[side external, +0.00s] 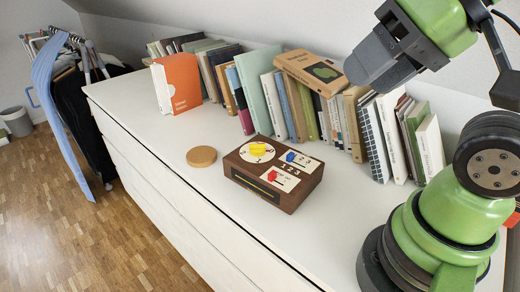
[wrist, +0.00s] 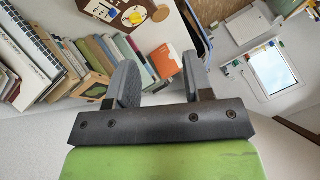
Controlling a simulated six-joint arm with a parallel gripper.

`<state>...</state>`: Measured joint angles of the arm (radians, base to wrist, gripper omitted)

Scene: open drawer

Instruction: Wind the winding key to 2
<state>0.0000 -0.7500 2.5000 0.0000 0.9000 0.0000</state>
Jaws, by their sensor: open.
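A brown wooden box (side external: 297,196) lies on the white dresser top. On its top face is a white round dial with the yellow winding key (side external: 262,149) on it. Beside the dial, small white panels marked 1 2 3 carry a blue knob (side external: 291,156) and a red knob (side external: 272,175). Which number the yellow key points to is too small to read. In the wrist view the yellow key (wrist: 136,18) shows near the top edge, with the box partly cut off. My gripper (side external: 356,72) is raised above the books, right of and apart from the box. Its two fingers (wrist: 158,85) are open and empty.
A row of books (side external: 290,108) stands along the wall behind the box, one brown book (side external: 312,72) lying on top. An orange book (side external: 177,83) stands at the left. A round wooden disc (side external: 201,156) lies left of the box. The dresser top (side external: 150,135) is clear in front.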

